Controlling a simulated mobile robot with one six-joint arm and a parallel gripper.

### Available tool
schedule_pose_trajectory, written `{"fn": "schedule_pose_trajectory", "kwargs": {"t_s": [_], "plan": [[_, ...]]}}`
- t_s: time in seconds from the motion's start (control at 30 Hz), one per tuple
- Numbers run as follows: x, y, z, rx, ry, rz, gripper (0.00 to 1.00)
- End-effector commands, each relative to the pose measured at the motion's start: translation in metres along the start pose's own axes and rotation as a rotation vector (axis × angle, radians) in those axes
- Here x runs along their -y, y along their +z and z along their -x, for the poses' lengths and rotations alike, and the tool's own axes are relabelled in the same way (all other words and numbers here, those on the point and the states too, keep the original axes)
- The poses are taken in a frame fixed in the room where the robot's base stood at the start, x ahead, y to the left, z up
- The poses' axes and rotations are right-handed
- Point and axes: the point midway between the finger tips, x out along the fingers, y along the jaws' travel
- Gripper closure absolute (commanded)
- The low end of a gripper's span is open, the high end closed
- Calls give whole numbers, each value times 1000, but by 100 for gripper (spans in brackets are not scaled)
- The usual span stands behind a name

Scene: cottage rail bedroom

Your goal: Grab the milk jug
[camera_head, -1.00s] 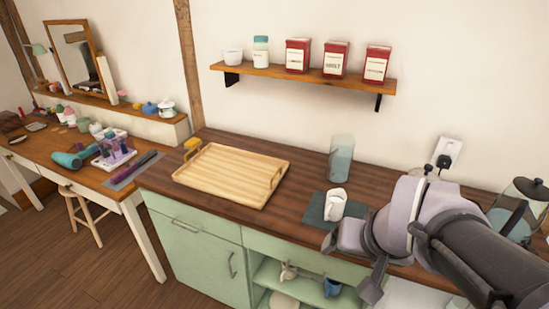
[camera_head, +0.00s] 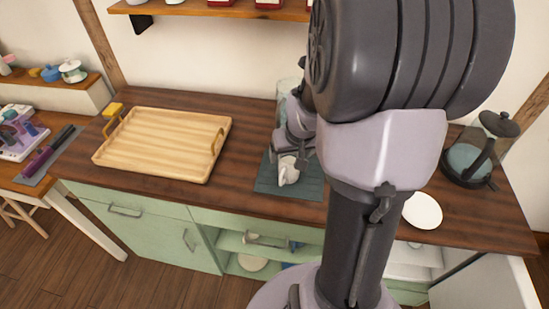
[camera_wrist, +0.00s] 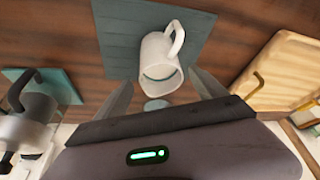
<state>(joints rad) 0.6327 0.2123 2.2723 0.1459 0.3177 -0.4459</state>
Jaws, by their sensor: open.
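The white milk jug (camera_head: 287,172) stands on a dark teal cloth (camera_head: 268,184) on the wooden counter. In the wrist view the jug (camera_wrist: 158,66) shows its open mouth and its handle, just ahead of my gripper (camera_wrist: 164,90). The gripper's two fingers are spread, one on each side of the jug's lower part in that picture, and nothing is gripped. I cannot tell whether either finger touches the jug. In the head view my gripper (camera_head: 293,153) is close to the jug, largely hidden by my arm.
A wooden tray (camera_head: 165,145) lies left of the cloth. A clear glass container (camera_head: 289,94) stands behind the jug, partly hidden by my arm. A shelf (camera_head: 225,11) hangs above.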

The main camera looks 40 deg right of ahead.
Motion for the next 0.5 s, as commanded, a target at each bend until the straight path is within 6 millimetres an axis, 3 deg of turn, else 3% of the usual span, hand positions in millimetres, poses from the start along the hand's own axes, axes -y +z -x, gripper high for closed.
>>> {"fn": "schedule_pose_trajectory", "kwargs": {"t_s": [0.27, 0.47, 0.5], "plan": [[3, 10, -50, 3, -1, 1, 19], [2, 7, -49, 1, 0, 1, 19], [2, 7, -49, 1, 0, 1, 27]]}}
